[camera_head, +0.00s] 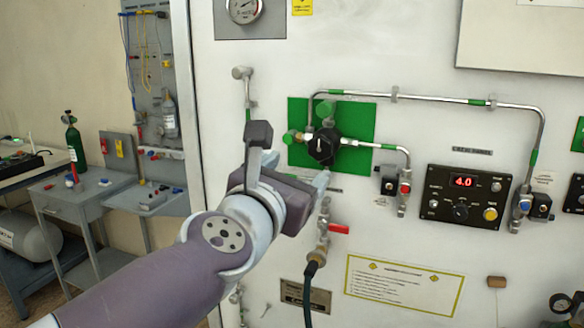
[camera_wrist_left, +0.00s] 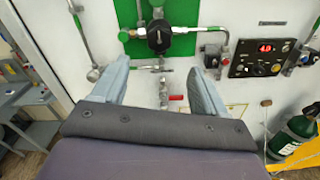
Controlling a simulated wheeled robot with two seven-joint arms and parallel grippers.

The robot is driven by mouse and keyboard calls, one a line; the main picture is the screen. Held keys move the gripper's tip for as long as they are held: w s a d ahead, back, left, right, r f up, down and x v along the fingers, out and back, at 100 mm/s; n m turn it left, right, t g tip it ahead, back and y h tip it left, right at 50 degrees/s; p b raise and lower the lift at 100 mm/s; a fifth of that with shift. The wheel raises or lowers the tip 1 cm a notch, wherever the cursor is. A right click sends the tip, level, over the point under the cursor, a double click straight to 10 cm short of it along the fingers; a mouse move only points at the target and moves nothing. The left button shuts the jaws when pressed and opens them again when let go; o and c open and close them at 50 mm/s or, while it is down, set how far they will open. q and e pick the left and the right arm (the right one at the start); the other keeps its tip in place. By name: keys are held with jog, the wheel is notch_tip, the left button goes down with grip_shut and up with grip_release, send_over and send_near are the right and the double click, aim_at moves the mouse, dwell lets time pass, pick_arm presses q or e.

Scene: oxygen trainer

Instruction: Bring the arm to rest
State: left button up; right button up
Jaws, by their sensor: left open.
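My left arm comes in from the lower left of the head view, and its gripper (camera_head: 292,165) is in front of the white panel, near the green plate (camera_head: 362,112). In the left wrist view the two fingers of my left gripper (camera_wrist_left: 160,80) stand wide apart with nothing held between them. The black regulator knob (camera_head: 323,147) on the green plate shows just beyond the gripper, and it also shows above the fingers in the left wrist view (camera_wrist_left: 159,38). In the head view the gripper hides part of the panel to the left of the plate. My right gripper is in neither view.
The white panel carries metal pipes (camera_head: 440,99), a red-handled valve (camera_head: 338,229) and a black control box (camera_head: 463,197) reading 4.0. A grey workbench (camera_head: 95,190) stands at the left. A green cylinder (camera_wrist_left: 297,137) stands at the right of the left wrist view.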

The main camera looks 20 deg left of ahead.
pick_arm(q)
jog(key=shift+s, duration=0.45)
jog(key=d+f+m+g+h+p, duration=0.3)
jog(key=f+m+g, duration=0.4)
jog(key=f+m, duration=1.3)
jog(key=s+a+f+m+g+y+p, duration=0.3)
jog(key=s+a+f+m+g+p, duration=0.1)
jog(key=s+f+m+g+p, duration=0.3)
jog(key=s+f+m+g, duration=0.2)
jog(key=s+f+m, duration=0.2)
jog(key=m, duration=0.2)
jog(key=shift+s+a+f+g+y+p, duration=0.2)
jog(key=shift+s+a+g+y+p, duration=0.1)
jog(key=shift+s+a+g+p, duration=0.1)
